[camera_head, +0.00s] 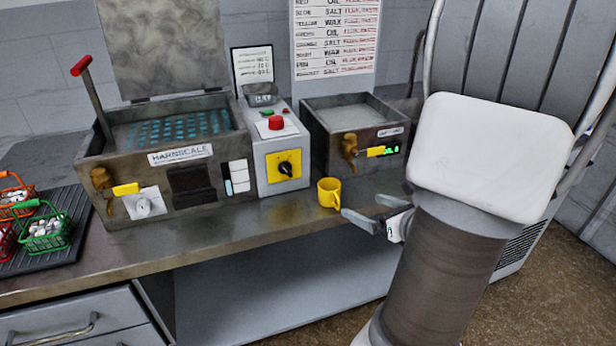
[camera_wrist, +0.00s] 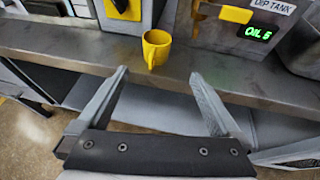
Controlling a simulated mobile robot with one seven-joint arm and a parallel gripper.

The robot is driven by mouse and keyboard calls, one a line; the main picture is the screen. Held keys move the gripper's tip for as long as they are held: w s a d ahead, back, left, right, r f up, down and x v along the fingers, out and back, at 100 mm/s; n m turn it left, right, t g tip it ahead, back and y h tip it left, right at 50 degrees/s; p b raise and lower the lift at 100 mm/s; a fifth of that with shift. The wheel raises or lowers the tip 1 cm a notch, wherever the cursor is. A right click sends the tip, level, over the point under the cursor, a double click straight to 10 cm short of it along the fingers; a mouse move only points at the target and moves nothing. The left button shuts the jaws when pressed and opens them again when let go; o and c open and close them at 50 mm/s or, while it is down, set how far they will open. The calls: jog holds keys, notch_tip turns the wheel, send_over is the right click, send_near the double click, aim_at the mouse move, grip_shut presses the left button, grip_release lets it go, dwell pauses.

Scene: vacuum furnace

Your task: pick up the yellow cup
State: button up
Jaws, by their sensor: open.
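The yellow cup (camera_head: 329,192) stands upright near the front edge of the metal bench, just right of the grey control box. In the wrist view the cup (camera_wrist: 157,48) is beyond and between my fingertips, with its handle facing me. My gripper (camera_head: 367,210) is open and empty, in front of the bench edge and to the right of the cup. In the wrist view both fingers of my gripper (camera_wrist: 158,76) are spread apart and do not touch the cup.
The metal bench (camera_head: 230,222) has bare room in front of the cup. The control box (camera_head: 278,150) stands behind left. The dip tank (camera_head: 350,125) with a tap is behind right. The Hardscale tank (camera_head: 160,150) and a green basket (camera_head: 45,232) are further left.

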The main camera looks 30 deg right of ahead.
aim_at(336, 194)
jog(key=x, duration=0.8)
jog(key=shift+w+a+f+b, duration=0.1)
jog(key=shift+w+f+b, duration=0.05)
jog(key=shift+w+b, duration=0.25)
jog(key=shift+a+b+x, duration=0.15)
jog(key=shift+b+x, duration=0.05)
jog(key=shift+x, duration=1.3)
jog(key=shift+a+b+x, duration=0.15)
jog(key=shift+x, duration=1.35)
jog(key=shift+r, duration=0.2)
jog(key=shift+c, duration=0.3)
jog(key=c, duration=1.3)
jog(key=shift+c, duration=0.2)
jog(key=shift+r, duration=0.1)
notch_tip(336, 194, up, 18)
jog(key=p, duration=0.5)
jog(key=shift+p, duration=0.3)
jog(key=shift+s, duration=0.15)
